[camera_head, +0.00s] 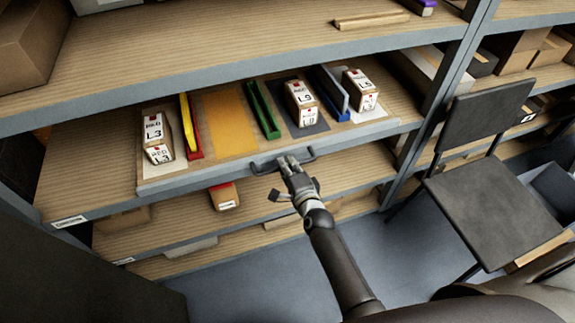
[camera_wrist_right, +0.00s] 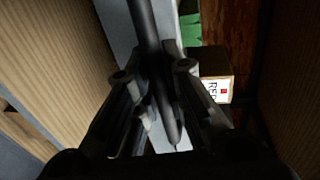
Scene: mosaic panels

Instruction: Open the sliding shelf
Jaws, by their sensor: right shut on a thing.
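The sliding shelf (camera_head: 378,128) is a tray-like board with a grey front edge, set on the middle level of the rack. A dark bar handle (camera_head: 262,167) is fixed to its front edge. My right gripper (camera_head: 286,162) is at the handle and shut on it. In the right wrist view the dark handle bar (camera_wrist_right: 147,30) runs between the fingers of the right gripper (camera_wrist_right: 153,75). The fingers hide part of the bar. My left gripper is not in view.
On the sliding shelf stand labelled boxes (camera_head: 301,103), a green divider (camera_head: 263,110), a blue divider (camera_head: 331,93) and a yellow panel (camera_head: 229,122). A black chair (camera_head: 490,205) stands at the right. The grey floor (camera_head: 255,275) is open below.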

